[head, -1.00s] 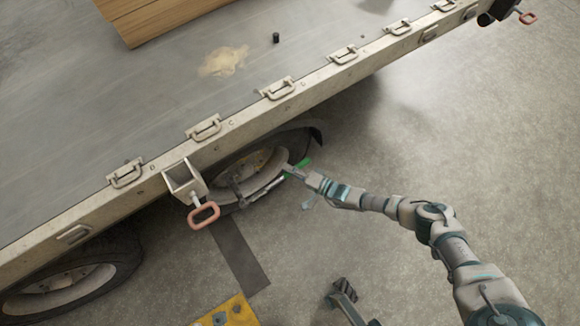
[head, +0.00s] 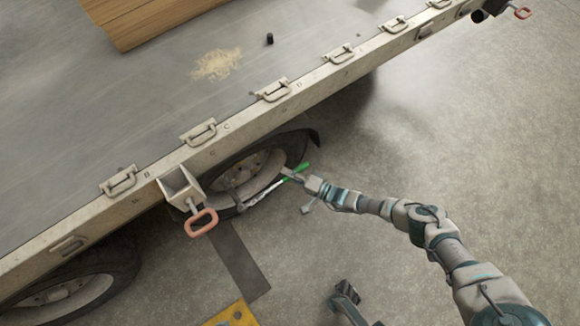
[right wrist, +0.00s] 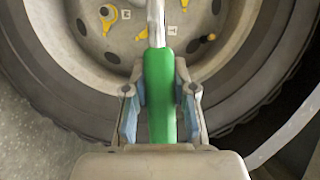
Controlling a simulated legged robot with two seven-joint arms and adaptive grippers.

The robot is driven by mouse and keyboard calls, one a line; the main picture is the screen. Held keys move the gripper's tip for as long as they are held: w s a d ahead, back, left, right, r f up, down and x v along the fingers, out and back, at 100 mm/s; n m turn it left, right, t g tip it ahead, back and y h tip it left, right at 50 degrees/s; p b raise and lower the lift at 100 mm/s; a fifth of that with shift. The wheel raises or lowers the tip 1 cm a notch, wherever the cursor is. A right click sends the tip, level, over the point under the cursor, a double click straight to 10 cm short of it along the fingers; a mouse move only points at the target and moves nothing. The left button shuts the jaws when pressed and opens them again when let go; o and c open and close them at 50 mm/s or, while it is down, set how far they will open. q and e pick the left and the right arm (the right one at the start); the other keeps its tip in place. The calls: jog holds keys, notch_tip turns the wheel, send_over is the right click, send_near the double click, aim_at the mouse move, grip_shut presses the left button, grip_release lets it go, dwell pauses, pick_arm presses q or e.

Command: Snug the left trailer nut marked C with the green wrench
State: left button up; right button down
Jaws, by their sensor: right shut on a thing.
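My right gripper (head: 291,175) is shut on the green handle of the wrench (head: 301,168), beside the trailer wheel (head: 250,172). In the right wrist view, the green wrench (right wrist: 160,95) stands between the two fingers (right wrist: 160,105), and its steel shaft points up over the wheel rim. The shaft's far end is out of that view. Yellow-marked nuts (right wrist: 143,33) and a brass-coloured one (right wrist: 207,38) show on the wheel (right wrist: 85,45). Small white labels sit among them; I cannot make out a C there.
The trailer bed edge (head: 330,82) with several metal latches overhangs the wheel. A bracket with a red handle (head: 201,222) juts out left of the wheel. A second wheel (head: 70,290) is at lower left. A yellow plate (head: 238,316) lies on the floor. Floor right of the trailer is clear.

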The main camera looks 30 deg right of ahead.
jog(key=shift+f+m+t, duration=0.4)
jog(key=shift+f+m, duration=0.2)
jog(key=shift+f, duration=0.5)
